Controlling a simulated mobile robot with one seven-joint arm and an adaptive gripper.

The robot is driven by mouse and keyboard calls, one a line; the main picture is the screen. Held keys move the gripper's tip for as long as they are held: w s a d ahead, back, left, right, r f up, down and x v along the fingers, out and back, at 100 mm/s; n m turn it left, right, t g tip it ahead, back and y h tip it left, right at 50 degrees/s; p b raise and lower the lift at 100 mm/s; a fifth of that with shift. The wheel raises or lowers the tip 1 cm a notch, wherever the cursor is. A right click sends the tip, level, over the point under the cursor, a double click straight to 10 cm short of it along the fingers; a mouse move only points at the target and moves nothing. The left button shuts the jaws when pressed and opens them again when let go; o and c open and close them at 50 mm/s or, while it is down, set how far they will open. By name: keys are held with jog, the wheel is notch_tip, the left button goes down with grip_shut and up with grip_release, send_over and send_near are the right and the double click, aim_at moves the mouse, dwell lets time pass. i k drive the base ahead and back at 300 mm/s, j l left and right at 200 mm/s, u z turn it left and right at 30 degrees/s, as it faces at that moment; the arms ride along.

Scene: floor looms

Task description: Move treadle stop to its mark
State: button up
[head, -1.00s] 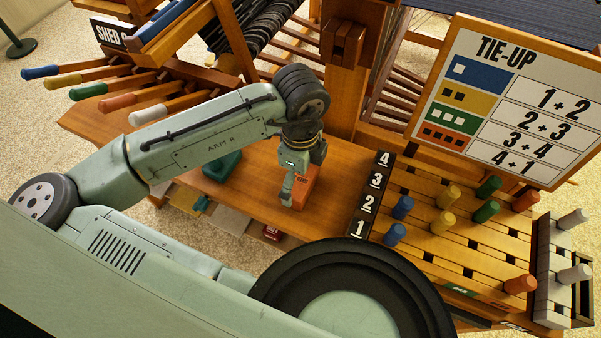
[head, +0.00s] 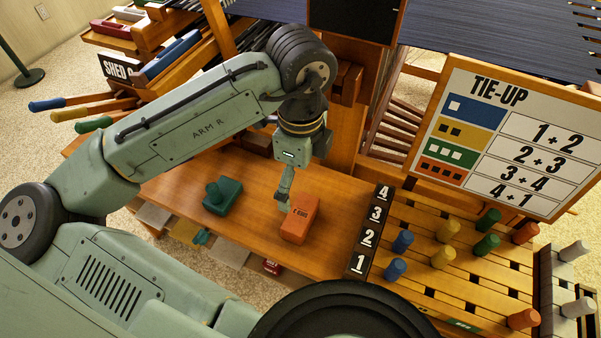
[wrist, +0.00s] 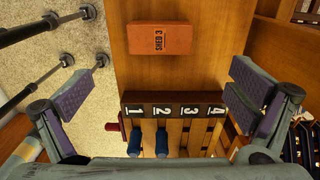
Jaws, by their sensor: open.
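An orange block (head: 300,219) lies flat on the wooden board left of the black number strip. In the wrist view the block (wrist: 160,39) carries the lettering "SHED 3". A green block with a knob (head: 222,197) stands on the board further left. I cannot tell by any label which is the treadle stop. The black strip (head: 369,233) reads 1 to 4; it also shows in the wrist view (wrist: 173,104). My gripper (head: 284,201) is open and empty by the orange block's far-left side in the picture. Its spread fingers (wrist: 160,95) show clear of the block in the wrist view.
Right of the strip is a slotted peg board (head: 450,270) with blue, yellow, green and orange pegs. A TIE-UP sign (head: 510,130) stands behind it. Coloured levers (head: 78,108) stick out at left. The wooden board (head: 260,250) is clear between the two blocks.

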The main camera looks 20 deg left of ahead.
aim_at(222, 194)
jog(key=u, duration=1.25)
